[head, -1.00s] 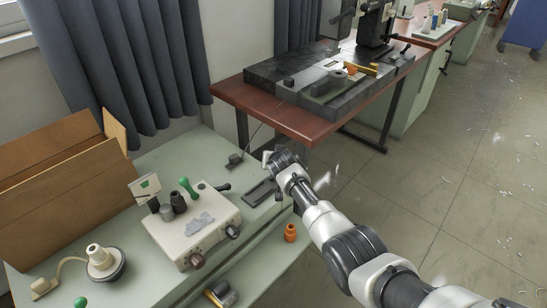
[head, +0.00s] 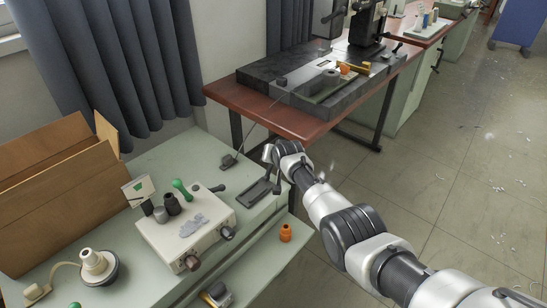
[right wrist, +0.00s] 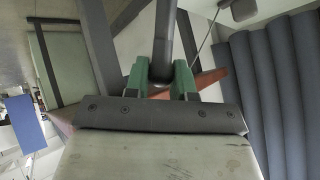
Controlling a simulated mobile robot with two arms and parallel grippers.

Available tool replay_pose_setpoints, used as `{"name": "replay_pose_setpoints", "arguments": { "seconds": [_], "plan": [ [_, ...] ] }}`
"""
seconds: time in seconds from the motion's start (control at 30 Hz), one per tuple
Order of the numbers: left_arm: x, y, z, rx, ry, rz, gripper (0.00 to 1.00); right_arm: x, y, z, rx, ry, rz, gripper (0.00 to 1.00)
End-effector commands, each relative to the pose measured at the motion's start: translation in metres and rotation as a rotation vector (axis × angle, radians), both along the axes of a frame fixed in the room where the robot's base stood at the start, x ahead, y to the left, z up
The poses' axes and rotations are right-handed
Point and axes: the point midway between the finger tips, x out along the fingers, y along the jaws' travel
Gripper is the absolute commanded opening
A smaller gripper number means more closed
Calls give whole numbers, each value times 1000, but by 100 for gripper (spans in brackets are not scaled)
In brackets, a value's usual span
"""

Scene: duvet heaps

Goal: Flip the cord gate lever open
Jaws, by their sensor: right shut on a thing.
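The cord gate shows in the head view as a dark flat base (head: 258,193) near the right edge of the pale green bench. My right gripper (head: 271,158) is over the base's far end. In the right wrist view a dark bar, which looks like the lever (right wrist: 164,38), runs between the green fingertips of my right gripper (right wrist: 162,78). The gripper is shut on this bar. The bar's lower end and its joint to the base are hidden or too small to make out. My left gripper is in neither view.
A small dark block (head: 228,160) with a thin cord stands behind the gate. A pale control box (head: 185,232) with knobs and an open cardboard box (head: 55,195) are to the left. An orange fitting (head: 286,232) sits on the lower shelf. A red-brown table (head: 225,93) stands behind.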

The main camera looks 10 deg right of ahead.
Motion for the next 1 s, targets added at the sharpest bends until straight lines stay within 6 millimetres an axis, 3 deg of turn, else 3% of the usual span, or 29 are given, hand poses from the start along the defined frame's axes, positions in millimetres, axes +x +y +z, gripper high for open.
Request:
{"name": "replay_pose_setpoints", "arguments": {
  "seconds": [0.03,0.07,0.23,0.57,1.0],
  "plan": [
    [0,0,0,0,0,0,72,-1,-1,-2,1,6,-2,0],
    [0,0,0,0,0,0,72,-1,-1,-2,1,6,-2,26],
    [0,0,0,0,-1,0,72,-1,-1,-2,0,4,-2,50],
    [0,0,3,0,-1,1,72,-1,0,2,0,1,0,50],
    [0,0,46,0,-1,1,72,-38,-5,37,-1,1,-1,50]
  ]
}}
